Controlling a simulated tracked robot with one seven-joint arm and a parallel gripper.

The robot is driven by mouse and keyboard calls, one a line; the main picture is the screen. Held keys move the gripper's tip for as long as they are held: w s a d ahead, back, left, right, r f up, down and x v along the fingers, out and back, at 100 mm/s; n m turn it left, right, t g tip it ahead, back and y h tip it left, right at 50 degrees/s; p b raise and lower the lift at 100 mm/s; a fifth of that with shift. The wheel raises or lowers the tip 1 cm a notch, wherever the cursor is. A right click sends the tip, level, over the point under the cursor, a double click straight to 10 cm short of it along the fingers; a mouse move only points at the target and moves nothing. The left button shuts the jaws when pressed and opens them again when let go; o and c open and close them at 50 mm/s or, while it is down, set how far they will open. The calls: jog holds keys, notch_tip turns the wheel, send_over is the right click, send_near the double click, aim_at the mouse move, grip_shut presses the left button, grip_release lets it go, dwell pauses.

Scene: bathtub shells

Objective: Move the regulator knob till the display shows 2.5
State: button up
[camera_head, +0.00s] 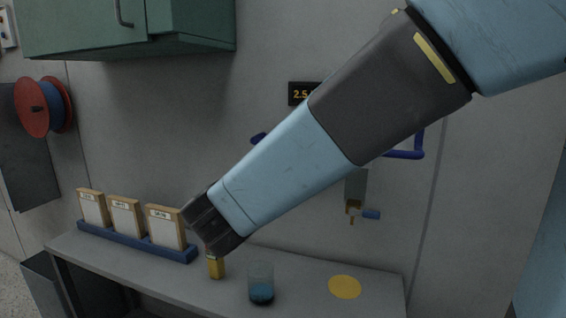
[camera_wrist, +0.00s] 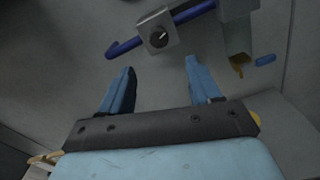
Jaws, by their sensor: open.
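The regulator knob (camera_wrist: 158,38) is a dark round dial with a light pointer mark, on a grey box on the wall, in the upper middle of the wrist view. In the head view my arm hides it. The dark display (camera_head: 298,94) on the wall shows yellow digits reading "2.5"; my arm covers its right end, so any further digit is hidden. My gripper (camera_wrist: 161,65) is open and empty, its two blue fingers apart. In the wrist view the knob appears just beyond the fingertips, between them, with no visible contact.
A blue pipe (camera_wrist: 192,12) runs through the knob's box. A tap with a blue lever (camera_head: 371,214) is on the wall to the right.

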jog(key=shift+v, duration=1)
jog(key=shift+w+r+n, duration=0.1)
jog(key=shift+w+n, duration=0.1)
jog(key=shift+n, duration=0.7)
jog(key=x, duration=1.4)
jog(key=shift+s, duration=0.1)
jog(key=shift+c, duration=0.3)
